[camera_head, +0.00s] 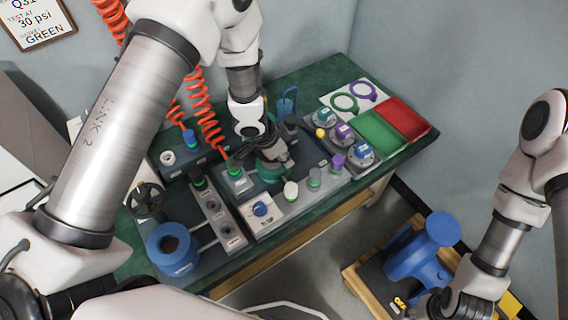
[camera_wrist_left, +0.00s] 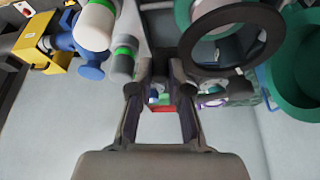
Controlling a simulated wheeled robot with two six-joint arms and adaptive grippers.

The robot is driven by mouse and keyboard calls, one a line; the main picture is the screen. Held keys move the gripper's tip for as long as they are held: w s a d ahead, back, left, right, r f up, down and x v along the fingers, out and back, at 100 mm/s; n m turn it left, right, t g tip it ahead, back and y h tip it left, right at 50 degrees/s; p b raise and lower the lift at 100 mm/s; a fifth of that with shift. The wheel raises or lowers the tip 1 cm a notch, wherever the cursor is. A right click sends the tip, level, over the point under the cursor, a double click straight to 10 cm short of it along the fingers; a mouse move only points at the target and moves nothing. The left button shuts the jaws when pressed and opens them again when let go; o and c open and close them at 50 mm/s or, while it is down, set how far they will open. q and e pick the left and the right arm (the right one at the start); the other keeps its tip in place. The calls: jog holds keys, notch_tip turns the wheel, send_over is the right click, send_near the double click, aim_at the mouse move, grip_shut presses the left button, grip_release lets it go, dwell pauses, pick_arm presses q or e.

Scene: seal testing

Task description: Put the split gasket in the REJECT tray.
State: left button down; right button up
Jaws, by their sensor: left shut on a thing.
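A red tray (camera_head: 405,116) lies at the right end of the green bench, beside a green tray (camera_head: 380,133); I cannot read a REJECT label on either. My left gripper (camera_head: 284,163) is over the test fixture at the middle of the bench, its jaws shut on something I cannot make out. In the left wrist view its fingers (camera_wrist_left: 161,88) show close to a dark ring (camera_wrist_left: 185,45). I cannot pick out a split in any gasket. My right gripper (camera_head: 432,306) is low at the bottom right, by a blue valve; its jaws are unclear.
A green ring (camera_head: 333,101) and a purple ring (camera_head: 373,90) lie on a white sheet behind the trays. A blue valve (camera_head: 425,255) stands on a wooden pallet. Orange coiled hoses (camera_head: 205,115) hang behind.

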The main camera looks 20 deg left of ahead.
pick_arm(q)
notch_tip(320, 180, up, 4)
jog(key=shift+f+p, duration=0.1)
jog(key=shift+p, duration=0.4)
jog(key=shift+r+p, duration=0.3)
jog(key=shift+r, duration=0.15)
jog(key=shift+r+p, duration=2.15)
jog(key=shift+p, duration=0.4)
